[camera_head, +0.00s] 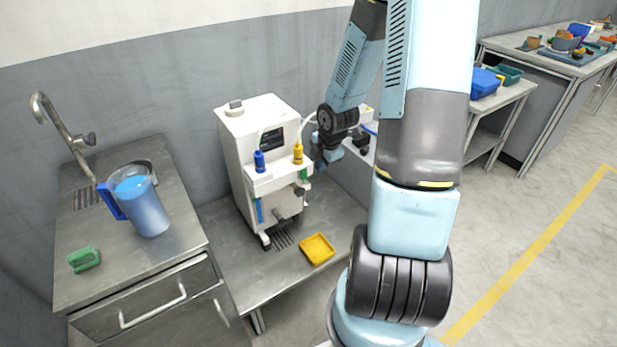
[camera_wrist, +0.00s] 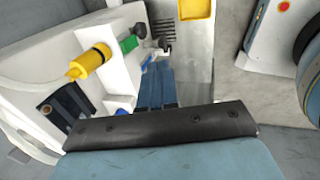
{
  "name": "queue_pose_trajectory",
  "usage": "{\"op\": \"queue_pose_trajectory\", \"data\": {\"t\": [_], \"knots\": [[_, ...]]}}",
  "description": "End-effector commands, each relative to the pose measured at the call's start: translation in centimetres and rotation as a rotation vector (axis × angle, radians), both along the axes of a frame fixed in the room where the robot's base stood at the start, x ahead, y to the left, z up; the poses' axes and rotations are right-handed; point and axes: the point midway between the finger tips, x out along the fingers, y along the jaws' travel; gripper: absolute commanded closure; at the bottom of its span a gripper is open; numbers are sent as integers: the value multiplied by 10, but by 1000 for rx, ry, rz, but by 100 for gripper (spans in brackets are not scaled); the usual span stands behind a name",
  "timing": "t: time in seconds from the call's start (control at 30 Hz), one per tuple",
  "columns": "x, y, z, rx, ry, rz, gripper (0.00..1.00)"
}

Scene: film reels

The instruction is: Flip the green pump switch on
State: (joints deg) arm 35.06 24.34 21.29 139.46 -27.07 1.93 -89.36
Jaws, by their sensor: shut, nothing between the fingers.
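The white machine (camera_head: 262,120) stands on a low metal bench against the wall. My gripper (camera_head: 320,163) is just right of the machine, close to the green part and partly hidden by my arm. In the wrist view its blue fingers (camera_wrist: 160,78) are shut and empty, with the green block ahead and slightly left. Contact is not visible.
A yellow bottle (camera_head: 297,154) and a blue bottle (camera_head: 259,162) are on the machine's front. A yellow tray (camera_head: 317,249) lies on the bench. A jug of blue liquid (camera_head: 148,212) and a green sponge (camera_head: 84,260) are on the left counter.

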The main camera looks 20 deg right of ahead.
Motion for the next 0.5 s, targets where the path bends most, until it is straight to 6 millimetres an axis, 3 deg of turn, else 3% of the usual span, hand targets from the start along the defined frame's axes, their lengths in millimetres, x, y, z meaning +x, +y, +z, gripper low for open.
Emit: {"op": "queue_pose_trajectory", "data": {"t": [0.27,0.5], "knots": [[1,0,-3,0,1,-2,100],[6,2,-19,2,2,0,100]]}}
